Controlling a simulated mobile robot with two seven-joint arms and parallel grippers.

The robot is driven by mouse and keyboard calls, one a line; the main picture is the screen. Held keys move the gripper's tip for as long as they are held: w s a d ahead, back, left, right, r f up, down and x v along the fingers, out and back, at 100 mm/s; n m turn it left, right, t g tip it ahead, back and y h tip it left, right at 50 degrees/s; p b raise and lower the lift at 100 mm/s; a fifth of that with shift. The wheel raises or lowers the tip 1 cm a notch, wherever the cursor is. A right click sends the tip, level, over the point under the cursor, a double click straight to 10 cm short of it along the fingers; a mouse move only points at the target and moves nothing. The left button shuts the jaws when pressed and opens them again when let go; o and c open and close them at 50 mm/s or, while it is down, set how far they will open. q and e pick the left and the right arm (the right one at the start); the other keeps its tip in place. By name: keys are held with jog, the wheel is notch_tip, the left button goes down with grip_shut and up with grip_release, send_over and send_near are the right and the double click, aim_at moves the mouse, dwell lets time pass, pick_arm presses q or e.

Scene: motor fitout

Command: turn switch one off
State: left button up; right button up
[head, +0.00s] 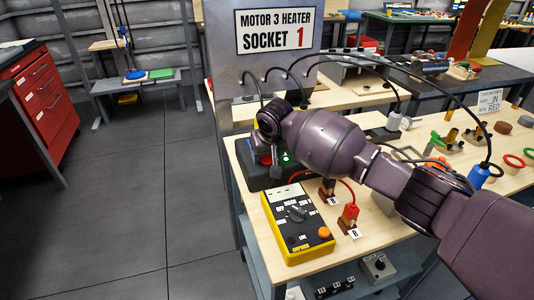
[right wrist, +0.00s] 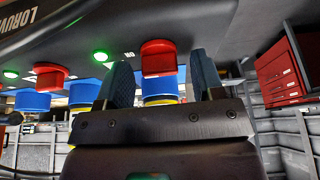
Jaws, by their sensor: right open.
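A dark switch box (head: 260,176) stands on the bench in the head view, partly hidden by my right arm. A green light (head: 285,157) glows on it. In the right wrist view its dark panel (right wrist: 160,20) shows a red knob (right wrist: 158,57) beside a lit green lamp (right wrist: 101,57) and an upside-down "ON" mark. A second red knob (right wrist: 49,75) and green lamp (right wrist: 11,74) are further left. My right gripper (right wrist: 161,66) is open, its fingers on either side of the nearer red knob; contact cannot be told. Which knob is switch one is not readable. My left gripper is out of view.
A yellow multimeter (head: 297,222) lies at the bench's near edge, with red leads (head: 349,212) beside it. A sign (head: 279,29) reading "MOTOR 3 HEATER SOCKET 1" stands behind. Black cables arch above my arm to a blue plug (head: 479,175). Floor at left is clear.

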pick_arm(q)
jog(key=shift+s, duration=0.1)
pick_arm(e)
jog(key=shift+c, duration=0.2)
jog(key=c, duration=0.9)
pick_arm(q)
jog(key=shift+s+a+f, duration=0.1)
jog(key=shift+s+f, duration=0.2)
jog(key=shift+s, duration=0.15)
